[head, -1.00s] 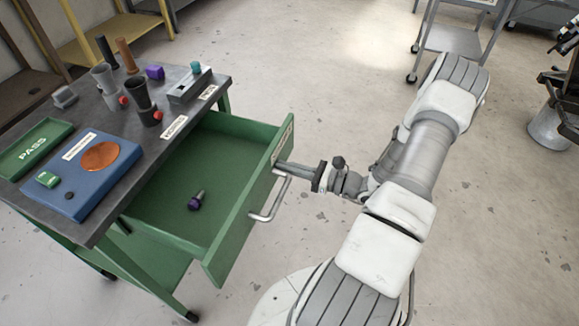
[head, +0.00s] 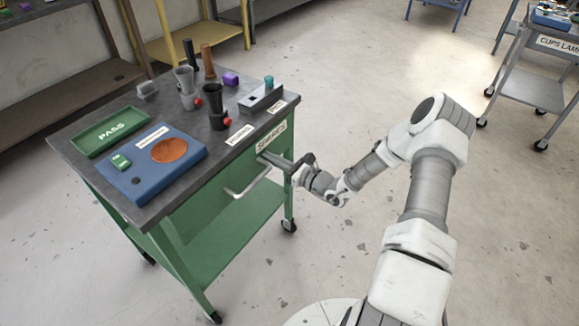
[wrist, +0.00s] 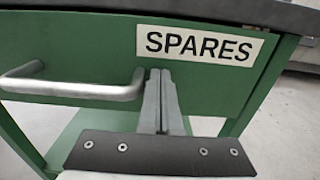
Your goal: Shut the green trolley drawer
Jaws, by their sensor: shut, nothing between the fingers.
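The green trolley drawer (head: 222,184) is in under the grey trolley top, its front about level with the frame in the head view. Its front also fills the upper wrist view (wrist: 218,78), with a "SPARES" label at the right and a metal bar handle (wrist: 75,88) at the left. My gripper (head: 264,157) is shut and empty. In the wrist view its fingertips (wrist: 159,73) are at the drawer front, just right of the handle and below the label. I cannot tell whether they press on it. The inside of the drawer is hidden.
On the trolley top (head: 222,148) stand a blue tray (head: 185,133) with an orange disc, a green PASS tray (head: 110,130), cups and small parts. A lower green shelf (head: 235,235) lies beneath.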

